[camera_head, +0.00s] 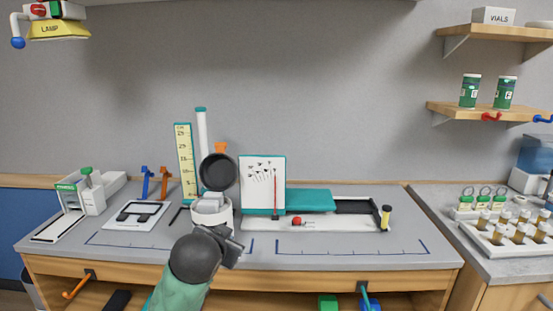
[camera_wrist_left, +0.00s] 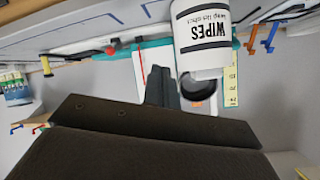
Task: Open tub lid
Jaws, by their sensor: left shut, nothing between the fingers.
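The white tub (camera_head: 222,219) stands on the grey bench in the head view. Its round dark lid (camera_head: 218,172) is tilted up at the back, and white contents (camera_head: 207,205) show at the open top. In the left wrist view, which is upside down, the tub (camera_wrist_left: 200,35) reads "WIPES" and part of the dark lid (camera_wrist_left: 204,88) shows beyond its rim. My left gripper (camera_head: 232,240) is in front of the tub, low near its base in the picture. Its fingers (camera_wrist_left: 162,80) are shut and empty, beside the tub. My right gripper is out of view.
A yellow ruler (camera_head: 186,160) and a white post (camera_head: 202,140) stand behind the tub. A white board (camera_head: 261,182) and a teal-topped tray (camera_head: 309,201) are at its right. A dark-marked white plate (camera_head: 140,216) lies left. The bench's right front is clear.

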